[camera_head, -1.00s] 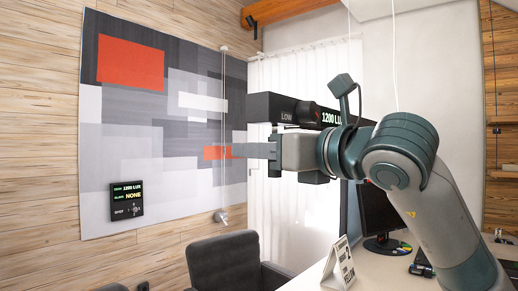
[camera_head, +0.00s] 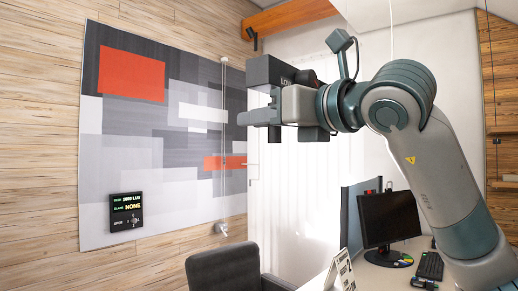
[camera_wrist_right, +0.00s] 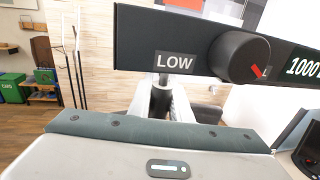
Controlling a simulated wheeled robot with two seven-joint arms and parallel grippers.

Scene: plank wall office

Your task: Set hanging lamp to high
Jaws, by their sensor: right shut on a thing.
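The hanging lamp (camera_head: 266,69) is a dark bar in the head view, partly hidden behind my right gripper. The wrist view shows its bar (camera_wrist_right: 150,38) with a LOW label, a round black knob (camera_wrist_right: 238,56) and part of a lit readout beginning 1000. The knob's red pointer aims to the lower right. My right gripper (camera_head: 257,115) is at the lamp, just below the bar, and shut on it. In the wrist view, a dark cylindrical piece (camera_wrist_right: 161,97) shows between light parts under the bar; the exact contact is hard to see. My left gripper is not in view.
A grey chair (camera_head: 225,270) stands below. A desk with a monitor (camera_head: 390,218), keyboard (camera_head: 430,265) and a standing card (camera_head: 340,272) is at the lower right.

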